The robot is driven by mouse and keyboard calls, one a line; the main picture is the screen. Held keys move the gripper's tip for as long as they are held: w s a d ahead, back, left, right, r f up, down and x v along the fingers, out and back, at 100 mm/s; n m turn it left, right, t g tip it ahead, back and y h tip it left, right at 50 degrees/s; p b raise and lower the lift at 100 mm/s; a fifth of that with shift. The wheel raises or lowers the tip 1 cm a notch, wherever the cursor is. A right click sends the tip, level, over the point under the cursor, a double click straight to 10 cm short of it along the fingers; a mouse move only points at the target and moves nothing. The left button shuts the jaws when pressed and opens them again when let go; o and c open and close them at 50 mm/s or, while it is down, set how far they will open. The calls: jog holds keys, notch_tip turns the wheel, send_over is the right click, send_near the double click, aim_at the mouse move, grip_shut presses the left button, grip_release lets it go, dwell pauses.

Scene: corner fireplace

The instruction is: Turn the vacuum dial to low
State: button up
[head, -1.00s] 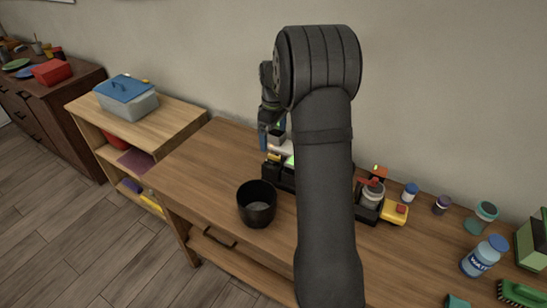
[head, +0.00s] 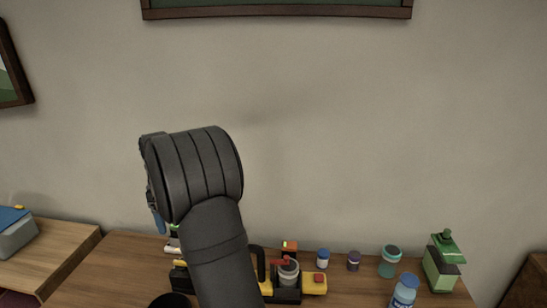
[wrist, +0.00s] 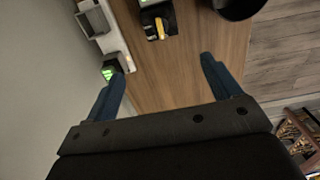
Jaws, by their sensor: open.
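My gripper (wrist: 161,78) is open and empty in the wrist view, its two blue fingers spread above the wooden worktop (wrist: 190,45). In the head view my arm hides most of it. A pale device with a lit green display (wrist: 108,72) sits beside the left finger against the wall; it shows partly behind my arm in the head view (head: 172,246). A black unit with a yellow part (wrist: 157,22) lies ahead of the fingers. I cannot make out a vacuum dial or its setting in either view.
A black cup (head: 172,301) stands at the worktop's front. The wall is close behind.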

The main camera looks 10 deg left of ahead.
jog(key=shift+d, duration=0.4)
jog(key=c, duration=0.3)
jog(key=shift+f, duration=0.2)
jog(key=c, duration=0.7)
notch_tip(320, 180, down, 17)
jog(key=shift+f, duration=0.1)
grip_shut()
